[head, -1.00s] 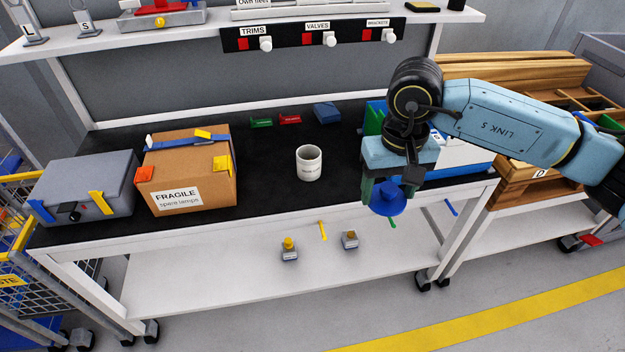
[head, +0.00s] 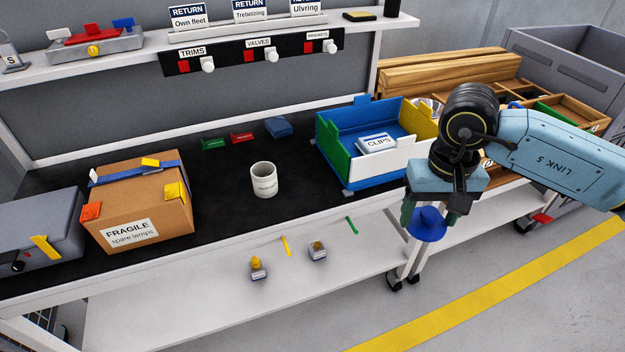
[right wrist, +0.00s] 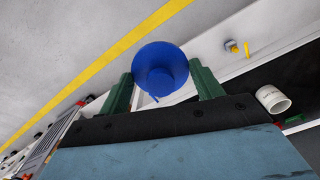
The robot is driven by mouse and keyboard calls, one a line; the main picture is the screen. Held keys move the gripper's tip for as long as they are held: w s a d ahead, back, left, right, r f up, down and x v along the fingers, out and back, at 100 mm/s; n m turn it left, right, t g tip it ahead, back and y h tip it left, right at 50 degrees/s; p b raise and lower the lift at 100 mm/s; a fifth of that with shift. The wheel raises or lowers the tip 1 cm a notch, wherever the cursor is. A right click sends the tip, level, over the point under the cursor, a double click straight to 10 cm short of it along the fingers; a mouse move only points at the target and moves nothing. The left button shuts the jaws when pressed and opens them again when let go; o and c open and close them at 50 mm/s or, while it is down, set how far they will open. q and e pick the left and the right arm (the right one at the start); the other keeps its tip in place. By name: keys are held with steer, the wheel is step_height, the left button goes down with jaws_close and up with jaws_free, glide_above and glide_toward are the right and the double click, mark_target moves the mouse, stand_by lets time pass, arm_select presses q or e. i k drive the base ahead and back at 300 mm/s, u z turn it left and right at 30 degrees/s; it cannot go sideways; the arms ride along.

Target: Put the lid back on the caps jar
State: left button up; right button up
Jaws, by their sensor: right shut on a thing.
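My right gripper (head: 431,208) is shut on a blue round lid (head: 427,226) with a raised middle. In the right wrist view the lid (right wrist: 160,66) sits between the two green fingers. In the head view they appear beyond the bench's right front corner, well to the right of the jar. A small white jar (head: 263,182) stands upright and open-topped on the black bench top; its label is too small to read. It also shows at the right of the right wrist view (right wrist: 273,99). My left gripper is not in view.
A cardboard box (head: 140,206) and a grey case (head: 36,236) stand to the left. A shelf (head: 120,62) runs above the bench.

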mark_target(264, 186)
steer(key=z, duration=0.35)
steer(key=i, duration=0.8)
steer(key=u, duration=1.05)
